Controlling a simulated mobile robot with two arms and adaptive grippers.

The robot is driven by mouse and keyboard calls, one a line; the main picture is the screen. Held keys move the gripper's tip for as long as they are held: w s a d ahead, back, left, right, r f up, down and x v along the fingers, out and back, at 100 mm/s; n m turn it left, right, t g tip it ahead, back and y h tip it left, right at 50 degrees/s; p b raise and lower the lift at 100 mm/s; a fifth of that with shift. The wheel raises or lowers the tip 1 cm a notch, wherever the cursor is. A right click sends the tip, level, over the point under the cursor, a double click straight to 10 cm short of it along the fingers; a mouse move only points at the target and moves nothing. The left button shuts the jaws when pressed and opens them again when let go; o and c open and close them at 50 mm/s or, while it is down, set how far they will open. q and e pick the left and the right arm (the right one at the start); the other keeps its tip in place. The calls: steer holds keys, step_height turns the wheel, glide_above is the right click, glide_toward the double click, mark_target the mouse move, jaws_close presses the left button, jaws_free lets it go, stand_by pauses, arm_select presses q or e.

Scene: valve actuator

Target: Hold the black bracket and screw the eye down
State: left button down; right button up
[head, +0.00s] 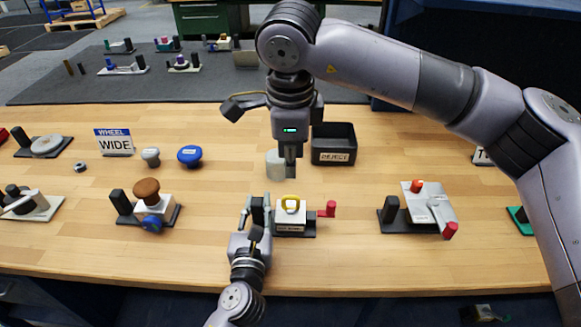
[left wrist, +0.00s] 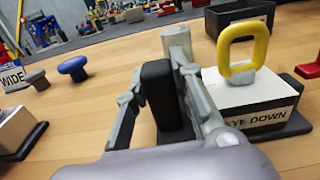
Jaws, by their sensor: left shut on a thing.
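The black bracket (left wrist: 160,88) is an upright block on the base of the eye station; it also shows in the head view (head: 257,211). My left gripper (head: 257,205) has its fingers on either side of the bracket, shut on it. Right of it stands a white block (left wrist: 255,98) labelled "EYE DOWN", with the yellow eye (left wrist: 244,52) standing on its top; the eye also shows in the head view (head: 290,201).
A grey cylinder (head: 275,163) is beside my right gripper; whether they touch is unclear. A black REJECT bin (head: 333,145) stands behind.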

arm_select(q)
steer(key=shift+f, duration=0.15)
steer(key=c, duration=1.3)
jaws_free()
steer(key=shift+s, duration=0.1)
